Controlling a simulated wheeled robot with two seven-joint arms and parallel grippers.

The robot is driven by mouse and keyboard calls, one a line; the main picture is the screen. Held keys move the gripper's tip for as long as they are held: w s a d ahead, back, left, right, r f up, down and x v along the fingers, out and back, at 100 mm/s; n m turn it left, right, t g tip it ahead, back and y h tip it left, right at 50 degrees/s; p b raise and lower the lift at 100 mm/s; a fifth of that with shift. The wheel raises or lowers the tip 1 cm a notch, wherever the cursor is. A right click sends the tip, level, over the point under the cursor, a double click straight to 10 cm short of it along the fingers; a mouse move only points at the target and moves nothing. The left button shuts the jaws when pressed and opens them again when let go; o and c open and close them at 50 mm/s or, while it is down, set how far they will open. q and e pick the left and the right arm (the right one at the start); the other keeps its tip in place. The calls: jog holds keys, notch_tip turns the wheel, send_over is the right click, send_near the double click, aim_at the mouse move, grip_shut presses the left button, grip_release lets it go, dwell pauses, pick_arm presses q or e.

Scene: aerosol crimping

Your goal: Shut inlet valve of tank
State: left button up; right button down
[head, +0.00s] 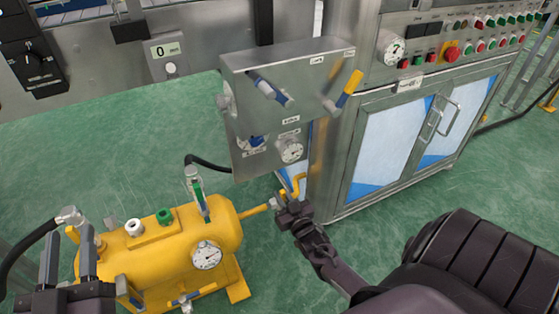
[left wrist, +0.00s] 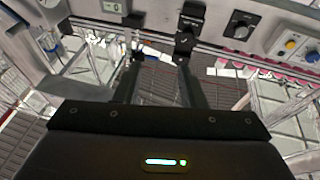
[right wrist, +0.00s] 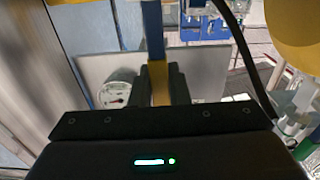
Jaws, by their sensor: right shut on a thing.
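The yellow tank (head: 165,254) lies on its stand at lower left, with a round gauge (head: 206,255) on its side. A short yellow pipe (head: 254,211) leaves its right end toward a metal fitting (head: 277,203). My right gripper (head: 288,208) is at that fitting and hides part of it. In the right wrist view my right gripper (right wrist: 160,85) is shut on a yellow handle (right wrist: 159,78), with a blue part above it. I cannot tell the valve's angle. My left gripper (head: 68,258) is open and empty, pointing up in front of the tank's left end.
A steel panel box (head: 288,85) with blue and yellow levers and a gauge (head: 291,151) stands behind the tank. A steel cabinet (head: 390,150) with buttons is at right. A black hose (head: 207,163) runs to the tank's top. Green floor (head: 110,150) behind the tank is clear.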

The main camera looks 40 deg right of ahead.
jog(key=shift+d+m, duration=0.15)
jog(key=shift+m, duration=0.15)
pick_arm(q)
jog(key=shift+w+f+g, duration=0.1)
jog(key=shift+f+g, duration=0.3)
jog(key=shift+f, duration=0.35)
pick_arm(e)
jog(key=c, duration=1.4)
grip_release()
pick_arm(q)
jog(key=shift+d, duration=0.1)
pick_arm(e)
jog(key=shift+s, duration=0.1)
